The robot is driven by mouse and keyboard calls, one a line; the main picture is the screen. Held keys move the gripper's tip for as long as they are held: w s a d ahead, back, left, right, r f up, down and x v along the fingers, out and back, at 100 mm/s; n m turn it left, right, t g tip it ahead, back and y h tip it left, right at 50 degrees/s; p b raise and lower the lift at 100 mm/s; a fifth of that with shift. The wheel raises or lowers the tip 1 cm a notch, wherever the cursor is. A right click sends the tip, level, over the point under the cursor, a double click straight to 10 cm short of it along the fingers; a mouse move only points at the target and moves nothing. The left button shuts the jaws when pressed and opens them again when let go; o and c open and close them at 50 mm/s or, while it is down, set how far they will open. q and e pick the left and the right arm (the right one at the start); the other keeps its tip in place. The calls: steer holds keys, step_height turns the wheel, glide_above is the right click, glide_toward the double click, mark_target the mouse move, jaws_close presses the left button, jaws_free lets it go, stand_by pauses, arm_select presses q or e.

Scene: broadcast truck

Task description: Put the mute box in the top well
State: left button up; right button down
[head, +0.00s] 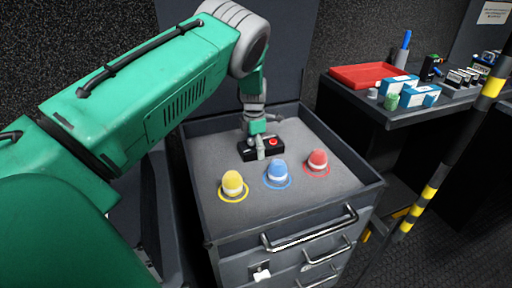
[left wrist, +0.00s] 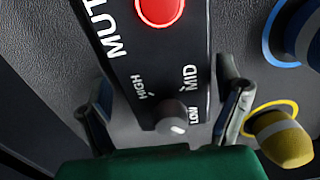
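The mute box (head: 264,148) is black with a red button and lies on the grey recessed top of the drawer cabinet (head: 218,217), near its back. In the left wrist view the mute box (left wrist: 168,62) fills the middle, showing the red button, a knob and white lettering. My left gripper (head: 257,138) is down at the box from above. In the wrist view its two fingers (left wrist: 166,108) stand on either side of the box's knob end, with gaps visible beside it. My right gripper is in neither view. No separate compartment labelled as a top well is visible.
Yellow (head: 232,184), blue (head: 277,174) and red (head: 317,161) domed pieces stand in coloured rings in front of the box. The cabinet has a raised rim and bar handles (head: 310,229). A desk at right holds a red tray (head: 365,76) and small boxes. A striped post (head: 440,165) stands at right.

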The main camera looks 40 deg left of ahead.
arm_select(q)
steer(key=shift+d+r, duration=0.15)
steer(key=shift+r, duration=0.25)
step_height(320, 180, up, 12)
steer(key=p, duration=0.1)
steer(key=shift+f, duration=0.15)
stand_by(0.4)
